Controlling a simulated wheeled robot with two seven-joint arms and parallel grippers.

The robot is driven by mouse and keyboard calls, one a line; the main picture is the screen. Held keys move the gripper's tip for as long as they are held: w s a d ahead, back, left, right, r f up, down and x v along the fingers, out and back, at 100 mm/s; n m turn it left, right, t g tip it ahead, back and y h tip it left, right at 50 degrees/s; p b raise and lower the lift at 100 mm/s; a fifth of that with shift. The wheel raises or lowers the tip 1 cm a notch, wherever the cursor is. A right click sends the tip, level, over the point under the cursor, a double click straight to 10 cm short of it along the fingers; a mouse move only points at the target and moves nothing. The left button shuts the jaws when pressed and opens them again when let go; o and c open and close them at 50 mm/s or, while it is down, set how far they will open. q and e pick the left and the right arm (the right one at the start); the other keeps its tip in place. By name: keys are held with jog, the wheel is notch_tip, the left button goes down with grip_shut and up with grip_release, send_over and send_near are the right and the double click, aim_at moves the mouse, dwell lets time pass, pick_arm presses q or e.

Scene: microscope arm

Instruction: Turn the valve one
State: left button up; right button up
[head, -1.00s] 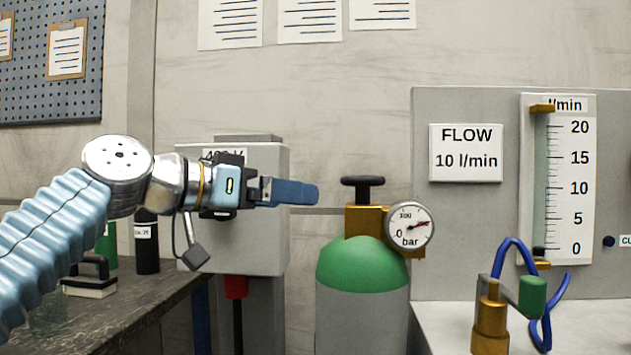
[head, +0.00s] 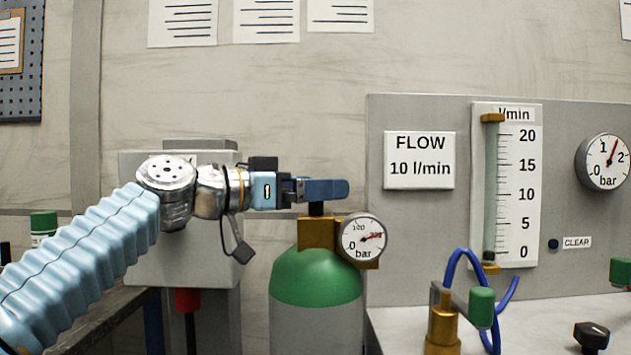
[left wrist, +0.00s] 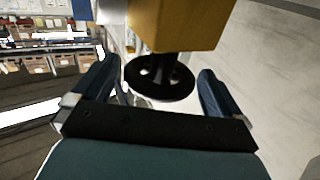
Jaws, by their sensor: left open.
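A green-topped grey gas cylinder (head: 315,280) stands at the middle of the head view, with a brass valve block (head: 318,233) and a round pressure gauge (head: 362,238) on it. Its black handwheel is hidden behind my left gripper (head: 325,189); only the dark stem shows below the fingers. In the left wrist view the handwheel (left wrist: 148,90) lies between the two blue fingers of my open left gripper (left wrist: 160,66), with a narrow gap on each side. The brass block (left wrist: 180,22) is beyond it. My right gripper is not in view.
A grey panel at the right carries a flow tube (head: 490,190), a FLOW 10 l/min sign (head: 420,160) and a second gauge (head: 604,162). A brass fitting (head: 442,330) with a green knob (head: 481,307) and blue hose (head: 453,268) stands in front. A grey box (head: 170,260) is behind my arm.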

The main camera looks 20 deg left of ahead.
pick_arm(q)
jog(key=shift+w+d, duration=0.2)
jog(key=shift+d, duration=0.05)
